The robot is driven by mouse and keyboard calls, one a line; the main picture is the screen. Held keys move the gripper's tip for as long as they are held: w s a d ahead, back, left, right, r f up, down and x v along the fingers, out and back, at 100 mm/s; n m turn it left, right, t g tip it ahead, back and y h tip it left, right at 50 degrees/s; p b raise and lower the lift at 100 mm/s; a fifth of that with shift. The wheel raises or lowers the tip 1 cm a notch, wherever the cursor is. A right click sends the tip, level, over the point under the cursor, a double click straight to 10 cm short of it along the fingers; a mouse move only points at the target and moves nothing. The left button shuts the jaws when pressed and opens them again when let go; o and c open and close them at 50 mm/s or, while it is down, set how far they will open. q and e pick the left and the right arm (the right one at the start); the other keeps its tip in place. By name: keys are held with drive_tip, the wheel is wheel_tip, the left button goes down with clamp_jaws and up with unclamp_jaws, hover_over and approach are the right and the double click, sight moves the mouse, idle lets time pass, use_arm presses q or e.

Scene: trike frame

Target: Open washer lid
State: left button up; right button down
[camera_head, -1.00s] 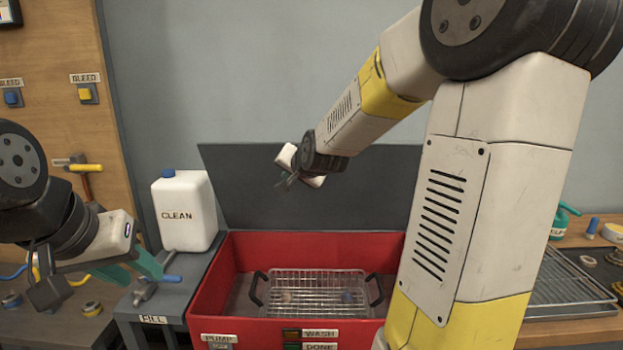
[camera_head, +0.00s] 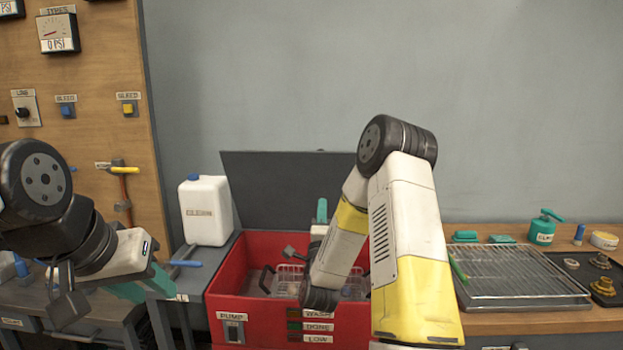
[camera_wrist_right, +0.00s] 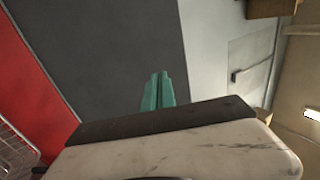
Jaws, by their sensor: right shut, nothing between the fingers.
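The red washer (camera_head: 228,275) stands in the middle of the head view with its dark grey lid (camera_head: 270,185) raised behind it, so its inside shows. In the right wrist view the lid (camera_wrist_right: 100,45) fills the area behind the fingers, with the red washer wall (camera_wrist_right: 35,75) at left. My right gripper (camera_head: 321,208) is shut and empty, fingers pointing up in front of the lid above the washer; in the wrist view its teal fingers (camera_wrist_right: 158,90) are together. I cannot tell whether they touch the lid. My left gripper (camera_head: 146,282) is open and empty, left of the washer.
A wire basket (camera_head: 288,278) sits inside the washer, partly hidden by my right arm. A white jug (camera_head: 207,212) stands left of the washer. At right a bench holds a wire rack tray (camera_head: 520,275) and a teal can (camera_head: 543,228). The wall behind is bare.

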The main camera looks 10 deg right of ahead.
sight(324, 166)
drive_tip(key=x, duration=1.3)
drive_tip(key=shift+w+r, duration=0.1)
drive_tip(key=shift+w, duration=0.25)
drive_tip(key=shift+d, duration=0.1)
drive_tip(key=shift+g, duration=0.6)
drive_tip(key=x, duration=0.7)
drive_tip(key=shift+s+r, duration=0.15)
drive_tip(key=shift+r, duration=0.05)
